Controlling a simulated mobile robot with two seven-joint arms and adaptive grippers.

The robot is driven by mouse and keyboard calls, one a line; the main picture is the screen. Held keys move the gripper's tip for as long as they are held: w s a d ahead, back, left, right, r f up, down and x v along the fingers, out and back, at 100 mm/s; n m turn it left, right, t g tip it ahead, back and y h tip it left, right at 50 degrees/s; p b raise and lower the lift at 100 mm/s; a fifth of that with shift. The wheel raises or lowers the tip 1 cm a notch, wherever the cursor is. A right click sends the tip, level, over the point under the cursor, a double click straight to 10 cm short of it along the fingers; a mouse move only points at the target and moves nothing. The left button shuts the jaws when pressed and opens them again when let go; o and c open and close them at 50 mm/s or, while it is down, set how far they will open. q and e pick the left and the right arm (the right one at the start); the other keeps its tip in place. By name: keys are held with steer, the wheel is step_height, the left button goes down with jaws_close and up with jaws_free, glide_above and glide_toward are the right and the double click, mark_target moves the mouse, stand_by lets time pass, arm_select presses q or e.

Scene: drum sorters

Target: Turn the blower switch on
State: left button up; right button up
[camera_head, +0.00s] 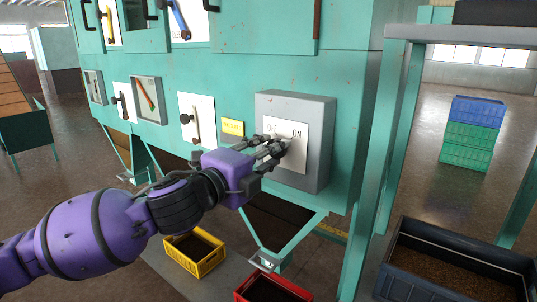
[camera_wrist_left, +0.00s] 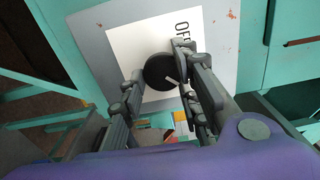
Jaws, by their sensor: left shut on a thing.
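The blower switch is a grey box (camera_head: 321,152) on the green machine, with a white plate (camera_head: 297,164) marked OFF at left and ON at right. My left gripper (camera_head: 279,144) is at the plate, below the labels, and hides the knob in the head view. In the left wrist view the round black knob (camera_wrist_left: 157,71) sits between the two fingers, which are shut on it. A white pointer mark shows on the knob. The OFF label (camera_wrist_left: 183,29) is partly covered by a finger. My right gripper is not in view.
A yellow label (camera_head: 233,127) and a lever panel (camera_head: 197,121) are left of the box. A yellow crate (camera_head: 193,266), a red crate (camera_head: 273,293) and a dark bin (camera_head: 450,285) stand below. A green post (camera_head: 372,200) rises right of the box.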

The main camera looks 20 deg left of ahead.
arm_select(q)
steer(key=o, duration=0.9)
steer(key=shift+f, duration=0.55)
steer(key=shift+o, duration=0.6)
steer(key=shift+w+r, duration=0.1)
steer(key=shift+r, duration=0.2)
steer(key=v, duration=0.7)
steer(key=shift+s, duration=0.2)
